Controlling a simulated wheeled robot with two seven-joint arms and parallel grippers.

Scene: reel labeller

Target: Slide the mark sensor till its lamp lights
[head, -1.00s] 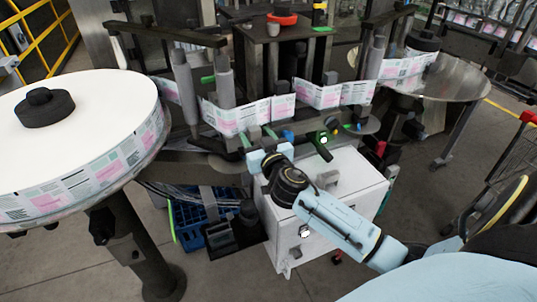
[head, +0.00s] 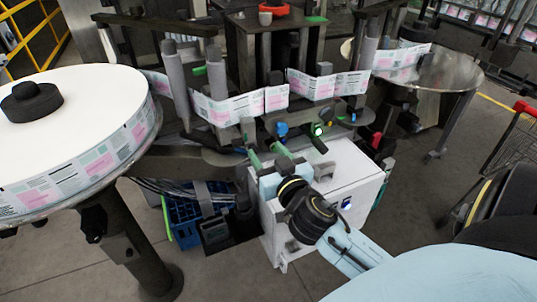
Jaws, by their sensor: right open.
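My right gripper (head: 266,146) is open in front of the label web, its two dark fingers with green parts pointing up and away. I see nothing between them. A small blue part (head: 281,129) sits just beyond the fingertips, at the rail under the web. To its right is a small dark unit with a bright pale-green spot (head: 317,130). I cannot tell for sure which of these is the mark sensor or its lamp. The printed label web (head: 240,106) runs across behind them. My left gripper is not in view.
A big label reel (head: 75,120) fills the left on its stand. A white cabinet (head: 345,180) stands below my right gripper. A round metal table (head: 425,72) is at the back right. A blue crate (head: 185,225) lies on the floor beneath the machine.

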